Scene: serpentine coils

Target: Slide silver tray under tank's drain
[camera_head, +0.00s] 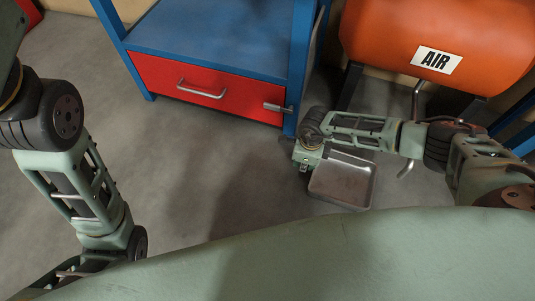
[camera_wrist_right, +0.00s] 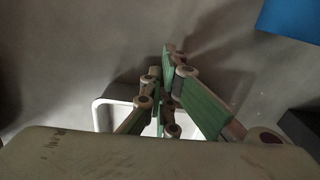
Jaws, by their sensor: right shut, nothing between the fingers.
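The silver tray (camera_head: 340,187) lies on the floor below the orange air tank (camera_head: 440,38), toward its left end. The tray's pale rim (camera_wrist_right: 98,112) also shows in the wrist view, partly hidden behind my right gripper. A thin grey pipe (camera_head: 417,97) hangs under the tank; a short grey pipe end (camera_head: 406,169) shows right of the tray, below my right forearm. My right gripper (camera_head: 304,168) is at the tray's upper left corner; in the wrist view its fingers (camera_wrist_right: 165,108) are shut and empty. Whether they touch the rim is unclear. My left gripper is out of view.
A blue workbench (camera_head: 210,30) with a red drawer (camera_head: 205,88) stands left of the tank, its leg close to my right gripper. Dark tank legs (camera_head: 347,88) stand behind my right arm. The grey floor (camera_head: 200,170) left of the tray is clear.

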